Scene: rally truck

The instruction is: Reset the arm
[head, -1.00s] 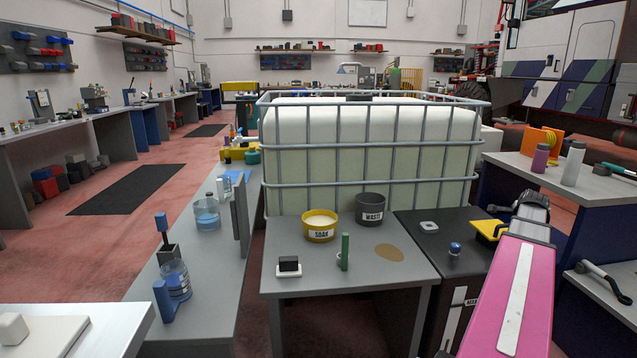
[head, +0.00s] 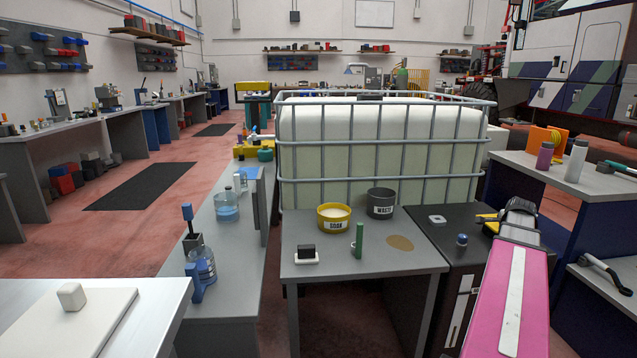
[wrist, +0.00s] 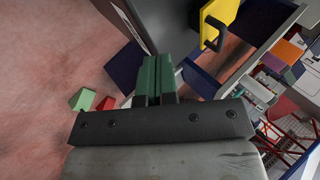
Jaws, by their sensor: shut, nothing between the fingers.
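My arm shows in the head view as a pink link (head: 508,300) with a white strip, reaching forward at the lower right to a dark joint. My gripper is hidden behind the arm in the head view. In the wrist view my gripper (wrist: 154,80) shows as two green fingers side by side, shut with nothing between them. They appear above the reddish floor, near a dark cabinet edge.
A grey table (head: 350,262) holds a yellow SOAK bowl (head: 334,224), a grey WASTE bowl (head: 381,208) and a green upright piece (head: 359,240). A caged white tank (head: 380,150) stands behind. A dark cabinet (head: 460,262) is beside my arm.

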